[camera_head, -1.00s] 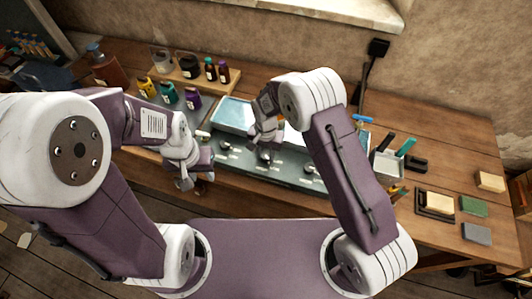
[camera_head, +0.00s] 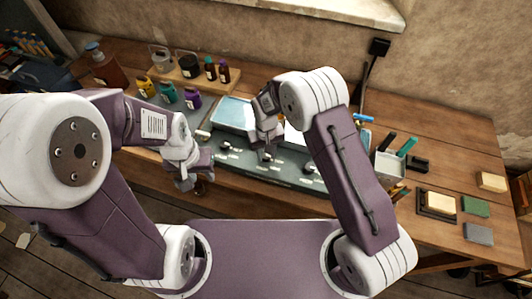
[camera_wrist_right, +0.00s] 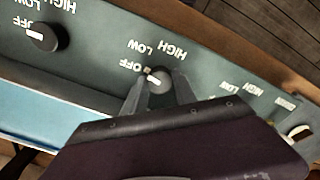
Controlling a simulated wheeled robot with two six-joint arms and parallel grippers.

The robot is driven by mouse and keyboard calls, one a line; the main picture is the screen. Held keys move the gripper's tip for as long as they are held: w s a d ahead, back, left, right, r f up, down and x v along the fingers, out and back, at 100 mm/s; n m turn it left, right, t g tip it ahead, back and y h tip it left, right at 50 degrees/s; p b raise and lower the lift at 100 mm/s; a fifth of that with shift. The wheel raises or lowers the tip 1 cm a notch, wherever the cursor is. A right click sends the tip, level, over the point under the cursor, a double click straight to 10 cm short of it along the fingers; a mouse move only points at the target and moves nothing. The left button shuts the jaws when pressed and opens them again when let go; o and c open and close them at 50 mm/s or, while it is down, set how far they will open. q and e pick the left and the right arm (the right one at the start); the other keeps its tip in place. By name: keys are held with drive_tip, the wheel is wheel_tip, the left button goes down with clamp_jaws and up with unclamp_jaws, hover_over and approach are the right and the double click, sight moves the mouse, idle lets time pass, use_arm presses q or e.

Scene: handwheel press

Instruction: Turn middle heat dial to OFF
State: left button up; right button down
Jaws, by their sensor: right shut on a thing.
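The middle heat dial (camera_wrist_right: 160,80) sits on the dark green front panel (camera_wrist_right: 215,72) of the press. In the right wrist view, my right gripper (camera_wrist_right: 156,82) is shut on it, with a finger on each side. The dial's white pointer slants up and left, roughly toward its OFF label. In the head view my right gripper (camera_head: 267,150) reaches down to the panel and partly hides the dial. My left gripper (camera_head: 190,181) hangs left of the panel, by the table's front edge, apart from the dials; its fingers are too unclear to read.
Another dial (camera_wrist_right: 42,37) in the wrist view points to OFF. The head view shows dials on either side, left (camera_head: 225,144) and right (camera_head: 309,170). A pale blue tray (camera_head: 235,112) lies behind the panel. Bottles (camera_head: 192,99) stand back left; a sponge (camera_head: 441,204) lies right.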

sight(266, 155)
drive_tip(key=shift+w+r+n, duration=0.1)
drive_tip(key=shift+n, duration=0.6)
drive_tip(key=c, duration=1.3)
unclamp_jaws()
drive_tip(key=shift+c, duration=0.2)
drive_tip(key=o, duration=0.3)
drive_tip(key=shift+o, duration=0.2)
wheel_tip(266, 155, up, 9)
drive_tip(key=shift+f+b, duration=0.1)
drive_tip(key=shift+b, duration=0.8)
